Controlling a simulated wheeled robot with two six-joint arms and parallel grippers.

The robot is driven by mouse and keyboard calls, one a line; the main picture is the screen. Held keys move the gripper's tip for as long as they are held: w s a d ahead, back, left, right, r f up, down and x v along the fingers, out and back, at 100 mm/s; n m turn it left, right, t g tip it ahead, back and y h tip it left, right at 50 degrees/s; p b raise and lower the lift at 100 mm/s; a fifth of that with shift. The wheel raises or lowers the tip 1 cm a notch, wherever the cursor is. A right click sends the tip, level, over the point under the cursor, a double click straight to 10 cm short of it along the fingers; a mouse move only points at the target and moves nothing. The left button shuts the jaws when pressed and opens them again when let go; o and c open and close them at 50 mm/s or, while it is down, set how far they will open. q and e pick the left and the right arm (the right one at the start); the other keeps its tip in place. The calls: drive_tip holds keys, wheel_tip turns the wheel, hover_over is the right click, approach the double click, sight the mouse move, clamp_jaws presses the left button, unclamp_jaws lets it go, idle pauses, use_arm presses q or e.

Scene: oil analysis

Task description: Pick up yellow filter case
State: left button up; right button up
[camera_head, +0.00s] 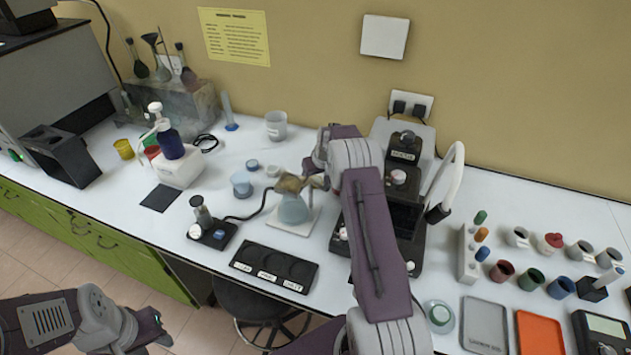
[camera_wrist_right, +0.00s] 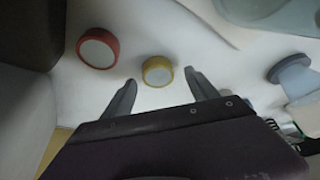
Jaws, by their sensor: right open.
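The yellow filter case (camera_wrist_right: 157,71) is a small round yellow ring with a pale top. In the right wrist view it sits on the white surface, just beyond and between my right fingertips. My right gripper (camera_wrist_right: 160,84) is open, with nothing between its fingers. In the head view my right gripper (camera_head: 313,172) is over the bench by the flask, and I cannot make out this case there; the arm may hide it. A red round case (camera_wrist_right: 98,48) lies to the left of the yellow one. My left gripper (camera_head: 152,328) is low at the left, its fingers unclear.
A flask (camera_head: 293,210) with a tan top stands close to the right gripper. A blue-grey lidded item (camera_wrist_right: 291,69) is at right in the wrist view. A dark labelled tray (camera_head: 273,268) lies in front; a yellow cup (camera_head: 123,149) stands far left.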

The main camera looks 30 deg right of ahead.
sight(316, 180)
drive_tip(key=shift+w+d+f, duration=0.15)
drive_tip(key=shift+f, duration=0.3)
drive_tip(key=shift+r, duration=0.1)
drive_tip(key=c, duration=1.4)
wheel_tip(316, 180, up, 10)
drive_tip(key=shift+b, duration=0.35)
